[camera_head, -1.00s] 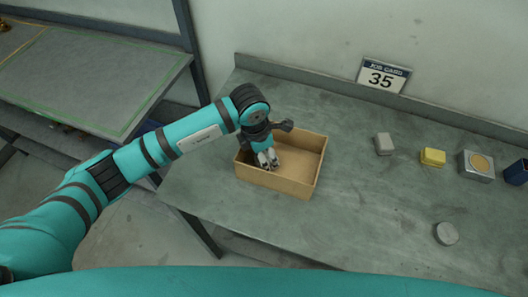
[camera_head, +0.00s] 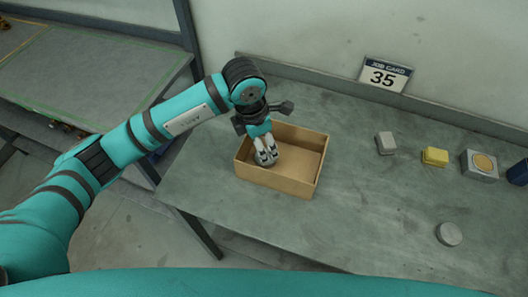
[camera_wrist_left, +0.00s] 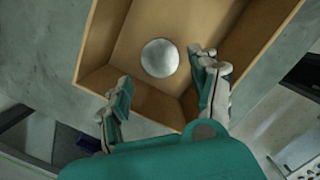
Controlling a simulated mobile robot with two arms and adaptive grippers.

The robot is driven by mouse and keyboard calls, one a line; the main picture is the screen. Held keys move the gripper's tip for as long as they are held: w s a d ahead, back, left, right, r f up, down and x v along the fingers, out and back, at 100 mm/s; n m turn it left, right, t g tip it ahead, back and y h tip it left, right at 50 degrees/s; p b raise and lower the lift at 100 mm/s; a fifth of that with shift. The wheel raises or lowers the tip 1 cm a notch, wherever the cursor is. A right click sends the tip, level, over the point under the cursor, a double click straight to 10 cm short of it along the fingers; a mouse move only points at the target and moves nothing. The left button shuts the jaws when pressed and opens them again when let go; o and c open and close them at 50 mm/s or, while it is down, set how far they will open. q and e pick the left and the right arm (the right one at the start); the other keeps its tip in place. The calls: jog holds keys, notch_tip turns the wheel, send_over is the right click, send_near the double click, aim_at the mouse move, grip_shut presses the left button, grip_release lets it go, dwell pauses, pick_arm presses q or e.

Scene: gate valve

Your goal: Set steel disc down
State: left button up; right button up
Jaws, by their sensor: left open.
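A round steel disc (camera_wrist_left: 159,58) lies flat on the floor of the open cardboard box (camera_wrist_left: 130,95), as the left wrist view shows. In the head view the disc (camera_head: 266,160) is partly covered by my left gripper (camera_head: 266,151), which points down into the box (camera_head: 285,187). In the wrist view the fingers of my left gripper (camera_wrist_left: 163,85) are spread wide, with the disc beyond and between the tips and no finger visibly touching it. My right gripper is in neither view.
On the bench (camera_head: 370,215) right of the box are a grey block (camera_head: 386,143), a yellow block (camera_head: 434,157), a metal block with a tan round top (camera_head: 480,165), a dark blue container (camera_head: 517,172) and a grey round piece (camera_head: 449,234). A job card (camera_head: 385,75) stands behind.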

aim_at(258, 159)
pick_arm(q)
notch_tip(258, 159, up, 6)
jog(key=b, duration=0.1)
jog(key=shift+s+a+r, duration=0.15)
jog(key=shift+s+a, duration=0.05)
jog(key=shift+a, duration=0.25)
